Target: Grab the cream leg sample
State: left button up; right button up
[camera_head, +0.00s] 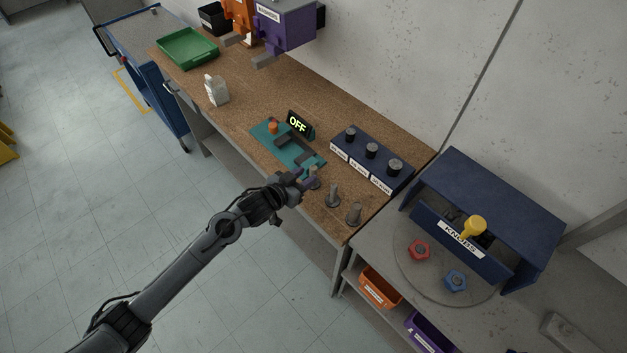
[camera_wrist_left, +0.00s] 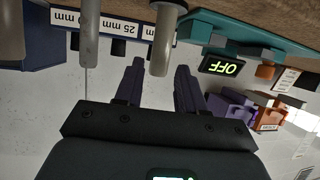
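Three upright round leg samples stand in a row along the front edge of the bench. The one nearest my left gripper, pale cream-beige (camera_head: 313,173), also shows in the left wrist view (camera_wrist_left: 163,40). The greyer middle sample (camera_head: 333,193) and the thicker near sample (camera_head: 354,213) stand to its right. My left gripper (camera_head: 306,178) is open at the pale sample. My right gripper is out of view.
A teal fixture (camera_head: 272,137) with an OFF display (camera_head: 298,123) lies just behind the sample. A navy block (camera_head: 372,158) with labelled black plugs is behind the row. A white bottle (camera_head: 216,90) and green tray (camera_head: 187,48) stand farther left. Free floor lies in front.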

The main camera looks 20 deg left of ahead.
pick_arm(q)
jog(key=shift+b+x, duration=0.3)
jog(key=shift+x, duration=3.1)
jog(key=shift+f, duration=0.15)
grip_shut()
